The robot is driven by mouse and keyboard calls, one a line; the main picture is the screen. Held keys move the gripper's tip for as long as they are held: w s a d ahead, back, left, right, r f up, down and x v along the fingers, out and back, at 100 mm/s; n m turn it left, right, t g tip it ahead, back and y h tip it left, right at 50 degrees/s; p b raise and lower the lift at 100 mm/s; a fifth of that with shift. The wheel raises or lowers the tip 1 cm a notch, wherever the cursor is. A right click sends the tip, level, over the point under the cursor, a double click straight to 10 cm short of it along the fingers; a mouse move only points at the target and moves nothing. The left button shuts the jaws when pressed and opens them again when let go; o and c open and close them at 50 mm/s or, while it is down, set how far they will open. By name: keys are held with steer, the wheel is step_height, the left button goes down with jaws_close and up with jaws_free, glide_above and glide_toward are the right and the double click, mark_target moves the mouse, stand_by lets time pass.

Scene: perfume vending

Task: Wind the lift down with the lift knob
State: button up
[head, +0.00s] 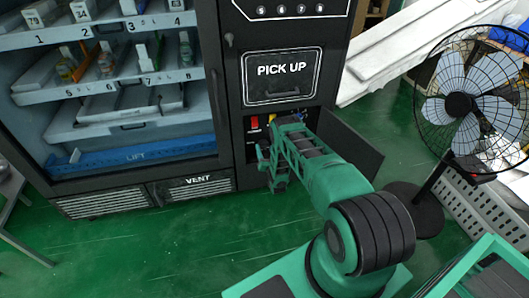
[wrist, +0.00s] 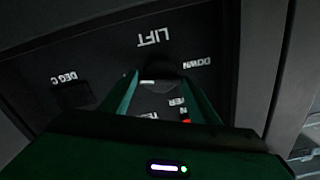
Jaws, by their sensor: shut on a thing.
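The dark lift knob (wrist: 163,70) sits on a black panel beside the upside-down LIFT label in the wrist view, with a DOWN label to its right. A small pale mark shows on it. My gripper (wrist: 158,80) is shut on the knob, a green finger on each side. In the head view my green arm reaches into the open control compartment below the pick-up door, and hides the knob and fingertips. The lift (head: 135,156), a blue bar marked LIFT, is low in the machine's glass-fronted cabinet, below the shelves.
The open compartment door (head: 345,145) stands to the right of my arm. A red switch (head: 254,124) is at the compartment's left. The PICK UP door (head: 283,88) is closed above. A black fan (head: 462,105) stands at right.

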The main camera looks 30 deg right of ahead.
steer(key=o, duration=1)
steer(key=shift+s+a+f, duration=0.15)
steer(key=shift+s+f, duration=0.05)
steer(key=shift+f, duration=0.15)
steer(key=shift+w+r, duration=0.1)
steer(key=shift+r, duration=0.05)
steer(key=v, duration=1)
steer(key=shift+s, duration=0.4)
